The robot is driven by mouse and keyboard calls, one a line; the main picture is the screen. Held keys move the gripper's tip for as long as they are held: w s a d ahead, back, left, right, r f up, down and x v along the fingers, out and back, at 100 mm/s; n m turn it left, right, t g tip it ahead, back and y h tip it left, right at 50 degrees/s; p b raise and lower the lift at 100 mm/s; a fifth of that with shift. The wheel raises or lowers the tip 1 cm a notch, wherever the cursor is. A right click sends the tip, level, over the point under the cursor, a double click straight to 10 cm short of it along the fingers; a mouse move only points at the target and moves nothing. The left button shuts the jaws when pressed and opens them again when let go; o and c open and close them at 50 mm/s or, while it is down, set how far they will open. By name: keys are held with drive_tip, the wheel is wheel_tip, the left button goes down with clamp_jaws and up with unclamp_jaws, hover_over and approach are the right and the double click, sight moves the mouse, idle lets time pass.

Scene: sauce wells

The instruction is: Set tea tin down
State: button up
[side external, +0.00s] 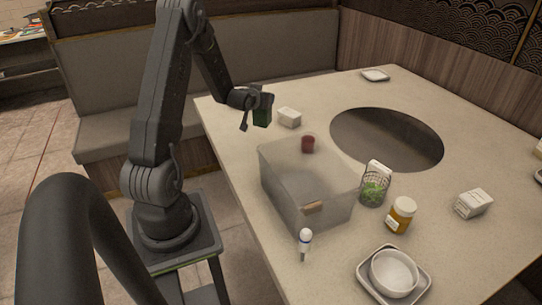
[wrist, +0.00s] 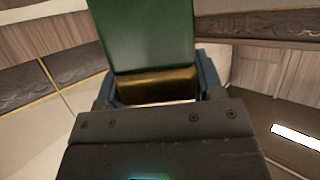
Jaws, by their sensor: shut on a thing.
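The tea tin is dark green with a gold-coloured end. In the side view the tea tin (side external: 262,116) hangs below my gripper (side external: 262,97) near the far left part of the table. In the wrist view the tin (wrist: 145,35) fills the top middle, between the two fingers of my gripper (wrist: 155,78). My gripper is shut on the tin. The tin looks roughly upright in the side view. I cannot tell how far its lower end is from the tabletop.
A small white box (side external: 289,117) stands just right of the tin. A translucent bin (side external: 290,190) with a red item (side external: 308,144) inside is nearer the camera. The table (side external: 230,150) has a round dark recess (side external: 385,138). A wire cup (side external: 374,190), orange jar (side external: 401,214) and bowl (side external: 393,272) stand right.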

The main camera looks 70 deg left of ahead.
drive_tip(key=d+f+m+t+h, duration=0.2)
drive_tip(key=d+m+t+h, duration=0.15)
drive_tip(key=d, duration=0.35)
wheel_tip(320, 180, down, 8)
drive_tip(key=m, duration=0.1)
drive_tip(key=shift+w+d+r+h, duration=0.25)
drive_tip(key=shift+d+h, duration=0.1)
drive_tip(key=shift+h, duration=0.1)
drive_tip(key=shift+f, duration=0.1)
drive_tip(key=shift+f, duration=0.15)
drive_tip(key=o, duration=1.3)
